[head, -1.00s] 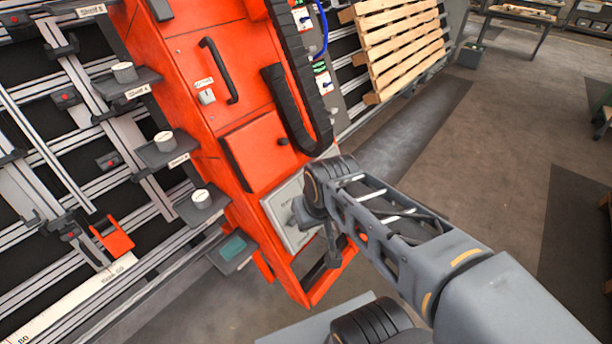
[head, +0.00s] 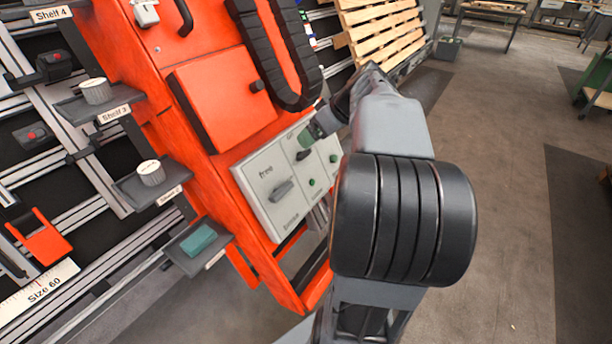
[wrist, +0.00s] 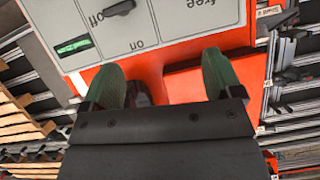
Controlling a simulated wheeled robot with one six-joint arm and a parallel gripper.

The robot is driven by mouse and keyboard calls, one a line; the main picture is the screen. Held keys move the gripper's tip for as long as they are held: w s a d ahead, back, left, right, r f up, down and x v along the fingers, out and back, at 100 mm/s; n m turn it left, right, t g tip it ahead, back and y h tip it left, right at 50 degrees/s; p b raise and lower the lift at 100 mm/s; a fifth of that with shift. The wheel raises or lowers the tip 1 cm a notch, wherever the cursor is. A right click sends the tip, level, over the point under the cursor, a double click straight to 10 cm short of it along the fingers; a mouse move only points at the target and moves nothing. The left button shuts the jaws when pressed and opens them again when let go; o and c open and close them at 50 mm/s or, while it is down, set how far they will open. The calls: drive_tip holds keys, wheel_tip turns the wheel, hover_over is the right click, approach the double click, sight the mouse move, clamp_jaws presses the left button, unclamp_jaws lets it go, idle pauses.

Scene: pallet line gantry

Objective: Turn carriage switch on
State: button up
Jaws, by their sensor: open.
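The light grey switch panel (head: 262,200) is on the lower part of the orange cabinet. Its left section has a dark lever and a "free" label. A dark switch (head: 305,154) sits in the middle section. In the wrist view that section appears upside down with "off" and "on" labels, and its dark knob (wrist: 120,8) lies sideways beside "off". I cannot read which section is the carriage switch. My gripper (head: 313,135) is close to the panel's upper edge. In the wrist view its green fingers (wrist: 161,62) are apart and empty, and the knob is beyond their tips.
An orange cabinet door (head: 222,95) with a black knob is above the panel. A thick black cable chain (head: 290,50) hangs beside it. Small shelves with grey cylinders (head: 150,172) stand at left. A wooden pallet (head: 385,35) leans behind.

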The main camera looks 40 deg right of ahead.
drive_tip(key=n+t+b, duration=0.1)
drive_tip(key=t+b, duration=0.1)
drive_tip(key=b, duration=0.1)
approach(305, 153)
wheel_tip(305, 153, up, 3)
drive_tip(key=s, duration=0.2)
drive_tip(key=b+x, duration=0.1)
drive_tip(key=x, duration=0.3)
drive_tip(key=b+x, duration=0.1)
drive_tip(key=x, duration=0.3)
drive_tip(key=d+b+x, duration=0.1)
drive_tip(key=x, duration=0.3)
drive_tip(key=shift+w+a+f+b, duration=0.15)
drive_tip(key=shift+f+b, duration=0.2)
drive_tip(key=shift+f, duration=0.2)
drive_tip(key=c, duration=0.9)
